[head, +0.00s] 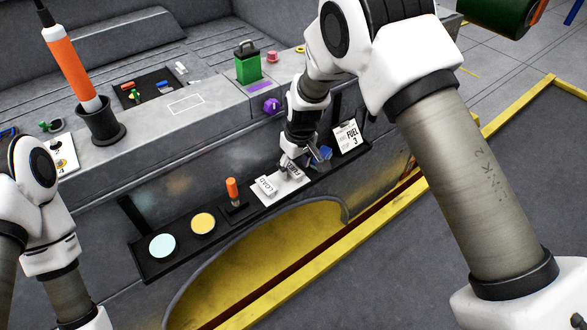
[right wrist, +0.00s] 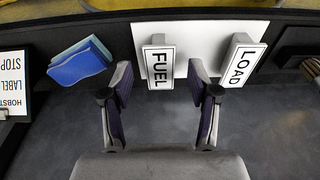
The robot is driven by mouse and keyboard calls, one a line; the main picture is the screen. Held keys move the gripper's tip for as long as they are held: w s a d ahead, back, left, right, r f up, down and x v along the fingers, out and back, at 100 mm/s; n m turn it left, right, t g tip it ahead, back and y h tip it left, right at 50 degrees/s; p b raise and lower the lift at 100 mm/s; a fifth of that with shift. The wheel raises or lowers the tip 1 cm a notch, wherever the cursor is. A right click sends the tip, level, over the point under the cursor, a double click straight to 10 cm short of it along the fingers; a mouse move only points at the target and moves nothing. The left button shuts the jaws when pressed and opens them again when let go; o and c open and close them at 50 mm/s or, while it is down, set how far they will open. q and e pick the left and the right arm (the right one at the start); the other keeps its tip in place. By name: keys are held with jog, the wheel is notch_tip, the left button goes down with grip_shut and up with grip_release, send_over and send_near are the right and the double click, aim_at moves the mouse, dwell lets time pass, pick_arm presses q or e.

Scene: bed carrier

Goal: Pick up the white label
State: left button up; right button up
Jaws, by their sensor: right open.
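Two white labels with black lettering stand on a white plate (right wrist: 203,32) in the right wrist view: the FUEL label (right wrist: 159,67) and the LOAD label (right wrist: 241,65). My right gripper (head: 290,165) is open over the FUEL label. In the right wrist view its fingers (right wrist: 159,72) appear on either side of that label, with gaps; contact is not seen. My left gripper is out of view.
A green box (head: 248,68) stands on the ledge above.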

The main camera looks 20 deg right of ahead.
jog(key=c, duration=0.8)
jog(key=shift+r, duration=0.1)
